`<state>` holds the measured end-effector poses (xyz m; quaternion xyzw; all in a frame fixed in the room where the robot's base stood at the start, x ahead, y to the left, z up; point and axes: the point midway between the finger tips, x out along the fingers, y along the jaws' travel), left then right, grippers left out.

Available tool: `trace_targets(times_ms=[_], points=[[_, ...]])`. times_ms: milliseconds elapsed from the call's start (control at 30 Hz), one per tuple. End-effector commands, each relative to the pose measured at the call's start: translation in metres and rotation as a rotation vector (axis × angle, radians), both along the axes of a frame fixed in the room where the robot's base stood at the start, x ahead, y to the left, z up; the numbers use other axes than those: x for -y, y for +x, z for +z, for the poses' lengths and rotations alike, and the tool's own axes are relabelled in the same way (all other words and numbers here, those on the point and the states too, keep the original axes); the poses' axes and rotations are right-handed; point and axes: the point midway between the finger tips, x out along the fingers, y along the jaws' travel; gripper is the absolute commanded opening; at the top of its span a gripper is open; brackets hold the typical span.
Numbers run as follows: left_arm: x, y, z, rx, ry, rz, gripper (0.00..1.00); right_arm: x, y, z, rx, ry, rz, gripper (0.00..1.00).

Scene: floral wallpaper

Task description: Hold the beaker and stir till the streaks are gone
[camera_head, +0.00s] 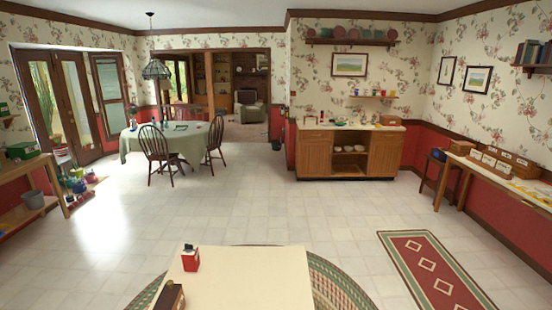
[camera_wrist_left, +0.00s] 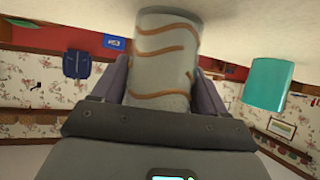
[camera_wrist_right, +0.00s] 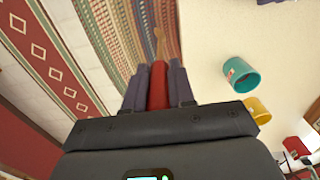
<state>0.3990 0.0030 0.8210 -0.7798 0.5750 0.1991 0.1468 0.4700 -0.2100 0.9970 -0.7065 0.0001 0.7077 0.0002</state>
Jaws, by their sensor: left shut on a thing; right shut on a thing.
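The beaker (camera_wrist_left: 165,55) is a grey, cloudy cylinder with several wavy orange-brown streaks. My left gripper (camera_wrist_left: 160,85) is shut on it, one finger on each side, in the left wrist view. My right gripper (camera_wrist_right: 158,85) is shut on the red handle of a stirring tool (camera_wrist_right: 158,88) in the right wrist view. A thin tan part of the tool reaches beyond the fingertips. No beaker shows around the tool in that view. Neither gripper shows in the head view.
A cream table (camera_head: 245,280) stands in front of me with a red box (camera_head: 191,260) and a dark brown box (camera_head: 170,297) at its left. A teal cup (camera_wrist_right: 240,75) and a yellow cup (camera_wrist_right: 258,108) show in the right wrist view. A teal cup (camera_wrist_left: 267,85) shows beside the beaker.

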Motion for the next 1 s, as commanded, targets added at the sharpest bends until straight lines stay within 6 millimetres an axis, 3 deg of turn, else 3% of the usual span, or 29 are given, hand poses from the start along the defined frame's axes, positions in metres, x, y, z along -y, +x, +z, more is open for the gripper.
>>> trace_targets(times_ms=[333,467,567,767,1000], points=[[0.0,0.0,0.0,0.0,0.0,0.0,0.44,-0.001,0.0,0.0,0.0,0.0,0.001,0.0],[0.0,0.0,0.0,0.0,0.0,0.0,0.44,-0.009,0.001,0.005,0.001,0.001,0.025,0.0],[0.0,0.0,0.0,0.0,0.0,0.0,0.44,-0.027,0.002,0.015,0.005,0.001,0.074,0.0],[0.0,0.0,0.0,0.0,0.0,0.0,0.44,-0.086,-0.003,0.05,0.007,-0.002,0.255,0.0],[0.0,0.0,0.0,0.0,0.0,0.0,0.44,-0.158,-0.03,0.095,0.004,-0.003,0.523,0.0]])
